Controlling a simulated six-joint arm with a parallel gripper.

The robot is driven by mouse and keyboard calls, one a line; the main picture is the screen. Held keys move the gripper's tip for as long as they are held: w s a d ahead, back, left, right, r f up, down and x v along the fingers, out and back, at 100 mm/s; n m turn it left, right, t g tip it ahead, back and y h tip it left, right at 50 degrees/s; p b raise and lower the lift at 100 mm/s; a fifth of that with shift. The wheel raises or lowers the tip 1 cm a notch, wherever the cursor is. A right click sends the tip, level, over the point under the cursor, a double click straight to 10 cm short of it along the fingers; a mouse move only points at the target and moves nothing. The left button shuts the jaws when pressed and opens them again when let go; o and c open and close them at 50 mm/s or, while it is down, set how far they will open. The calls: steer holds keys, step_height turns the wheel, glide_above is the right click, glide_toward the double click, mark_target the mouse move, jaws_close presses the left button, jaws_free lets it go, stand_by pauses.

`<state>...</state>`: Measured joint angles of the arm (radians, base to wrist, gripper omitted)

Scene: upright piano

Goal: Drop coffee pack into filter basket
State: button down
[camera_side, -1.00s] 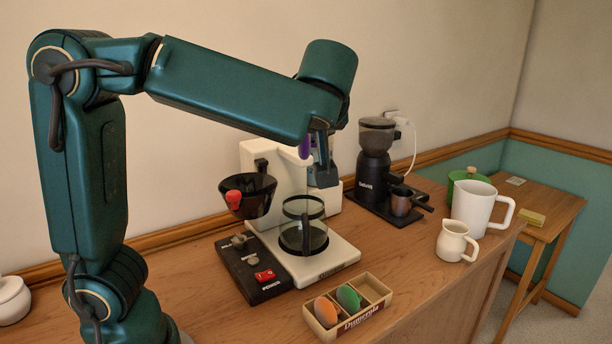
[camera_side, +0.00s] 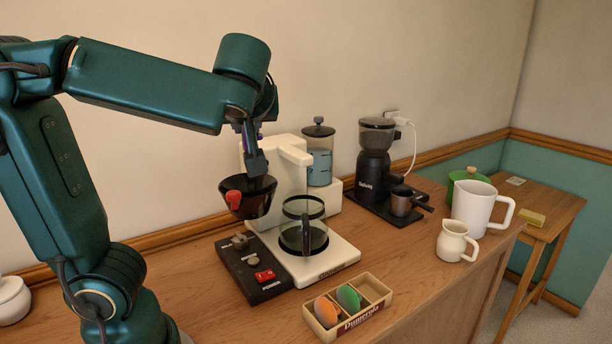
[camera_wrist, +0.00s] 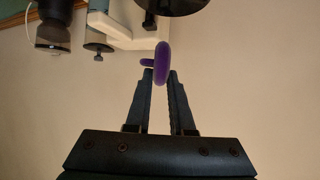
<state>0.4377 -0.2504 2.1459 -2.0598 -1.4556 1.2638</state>
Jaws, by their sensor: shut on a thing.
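My gripper (camera_side: 256,166) is shut on a purple coffee pack (camera_wrist: 162,62), which sits at the fingertips in the wrist view. A dark round shape, likely the basket (camera_wrist: 172,6), shows at the top of the wrist view, apart from the pack in that picture.
A glass carafe (camera_side: 303,230) stands on the coffee maker's plate. A wooden box (camera_side: 372,311) with an orange and a green pack sits in front. A grinder (camera_side: 374,165), a white mug (camera_side: 475,208) and a small jug (camera_side: 452,240) stand to the right.

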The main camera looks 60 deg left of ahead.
steer(key=shift+f, duration=0.45)
steer(key=c, duration=0.7)
jaws_free()
steer(key=shift+v, duration=2.55)
